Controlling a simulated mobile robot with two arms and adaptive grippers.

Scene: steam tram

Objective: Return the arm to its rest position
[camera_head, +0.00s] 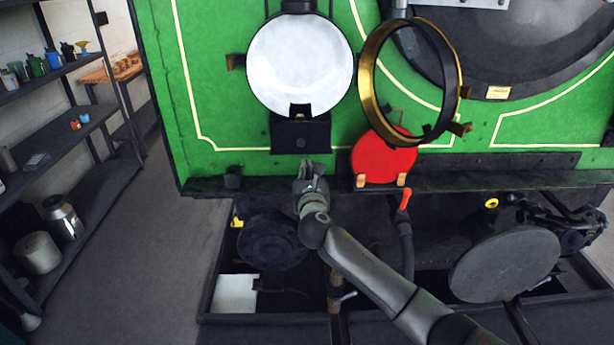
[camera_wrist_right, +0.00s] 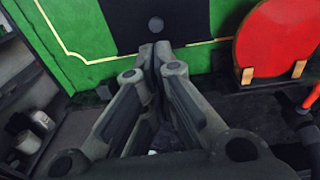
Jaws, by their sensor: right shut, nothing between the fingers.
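My right arm comes in from the lower right in the head view. Its gripper (camera_head: 311,172) is in front of the green tram front, just below the black lamp base (camera_head: 300,136). In the wrist view the gripper's fingers (camera_wrist_right: 157,52) meet at the tips, shut and empty. My left gripper is not in view.
A round lamp (camera_head: 301,65) with a white face and an open brass ring (camera_head: 368,68) are on the green front. A red disc (camera_head: 384,158) stands on the ledge to the right. A buffer (camera_head: 504,264) sits lower right. Shelves (camera_head: 95,120) with cans stand at left.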

